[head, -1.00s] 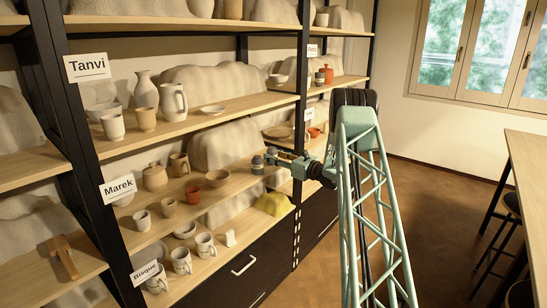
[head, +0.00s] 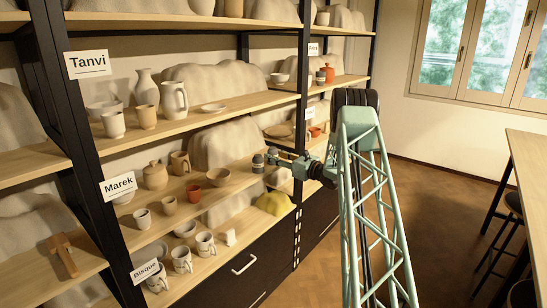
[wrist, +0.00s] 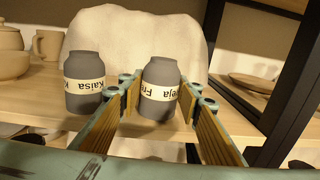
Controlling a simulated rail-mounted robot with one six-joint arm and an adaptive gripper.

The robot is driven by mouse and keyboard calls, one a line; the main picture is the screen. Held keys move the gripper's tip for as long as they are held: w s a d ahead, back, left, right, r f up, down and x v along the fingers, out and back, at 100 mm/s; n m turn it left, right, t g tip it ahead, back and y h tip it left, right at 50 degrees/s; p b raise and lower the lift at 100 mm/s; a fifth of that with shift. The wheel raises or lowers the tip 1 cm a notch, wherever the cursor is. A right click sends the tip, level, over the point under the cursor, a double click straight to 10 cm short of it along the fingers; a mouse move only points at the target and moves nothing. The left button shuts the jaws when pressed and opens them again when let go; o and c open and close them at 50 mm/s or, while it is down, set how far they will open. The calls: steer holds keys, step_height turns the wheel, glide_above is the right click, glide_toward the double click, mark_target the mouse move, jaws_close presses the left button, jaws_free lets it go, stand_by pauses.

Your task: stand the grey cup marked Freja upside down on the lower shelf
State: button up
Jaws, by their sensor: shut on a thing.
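The grey cup marked Freja (wrist: 159,92) stands between the fingers of my gripper (wrist: 160,97) in the wrist view, its narrower end up. The fingers are shut on its sides. Whether its base touches the board cannot be told. In the head view my gripper (head: 281,157) is at the right end of the Marek shelf (head: 225,189), and the Freja cup is hard to make out there. A like grey cup marked Kaisa (wrist: 84,84) stands just left of it, narrow end up, apart from the fingers. The lower shelf (head: 215,257), labelled Bisque, lies below.
A dark upright (wrist: 296,90) stands right of my gripper. A large pale rock-like form (wrist: 135,35) is behind the cups.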

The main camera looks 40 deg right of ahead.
steer(key=shift+f, duration=0.2)
steer(key=o, duration=0.9)
steer(key=shift+s, duration=0.15)
steer(key=shift+s+d, duration=0.35)
steer(key=shift+s, duration=1.6)
steer(key=shift+s+d, duration=0.3)
steer(key=shift+s, duration=1.6)
steer(key=shift+s+d, duration=0.35)
steer(key=shift+s, duration=1.6)
